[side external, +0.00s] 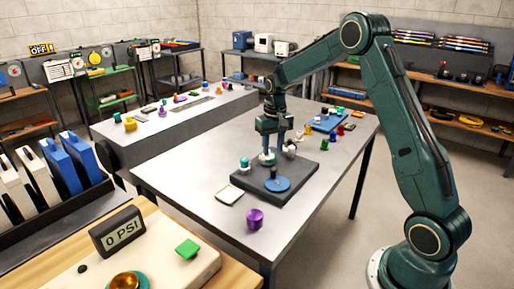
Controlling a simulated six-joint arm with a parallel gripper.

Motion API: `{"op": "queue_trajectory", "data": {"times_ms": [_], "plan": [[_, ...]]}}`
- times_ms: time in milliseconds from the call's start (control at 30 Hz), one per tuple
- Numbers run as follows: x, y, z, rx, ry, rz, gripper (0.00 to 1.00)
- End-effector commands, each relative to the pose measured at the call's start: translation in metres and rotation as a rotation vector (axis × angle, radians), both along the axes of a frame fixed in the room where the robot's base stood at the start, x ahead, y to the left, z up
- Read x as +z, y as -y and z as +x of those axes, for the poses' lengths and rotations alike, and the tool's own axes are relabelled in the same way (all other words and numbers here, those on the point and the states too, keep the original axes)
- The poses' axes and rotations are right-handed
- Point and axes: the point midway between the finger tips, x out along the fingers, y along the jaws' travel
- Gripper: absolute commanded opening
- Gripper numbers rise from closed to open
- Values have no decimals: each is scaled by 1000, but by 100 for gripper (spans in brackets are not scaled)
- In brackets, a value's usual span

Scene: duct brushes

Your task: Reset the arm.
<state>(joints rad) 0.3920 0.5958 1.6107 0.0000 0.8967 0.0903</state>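My gripper (272,143) points down over a dark square plate (240,181) on the grey metal table (190,171). Its two fingers show as dark green shapes with some space between them. A small pale and blue piece (267,158) is right below the fingertips. I cannot tell whether the fingers touch it. A blue round disc with a dark knob (277,184) sits at the front of the plate. A teal-topped piece (244,164) stands at its left, and pale pieces (290,149) stand behind.
A purple cup (255,218) and a white flat pad (230,195) are near the table's front. A blue tray (325,123) with several small coloured pieces is at the back right. The table's left part is clear.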

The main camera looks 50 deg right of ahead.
Motion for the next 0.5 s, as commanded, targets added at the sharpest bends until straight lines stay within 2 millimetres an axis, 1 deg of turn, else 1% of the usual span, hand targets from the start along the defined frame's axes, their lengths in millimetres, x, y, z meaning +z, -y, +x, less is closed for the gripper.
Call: {"op": "queue_trajectory", "data": {"times_ms": [33, 200, 367, 500], "plan": [[12, -7, -3, 13, 13, -5, 36], [50, -32, -19, 57, 52, -21, 36], [81, -55, -38, 98, 90, -34, 36], [105, -75, -57, 135, 123, -45, 36]]}}
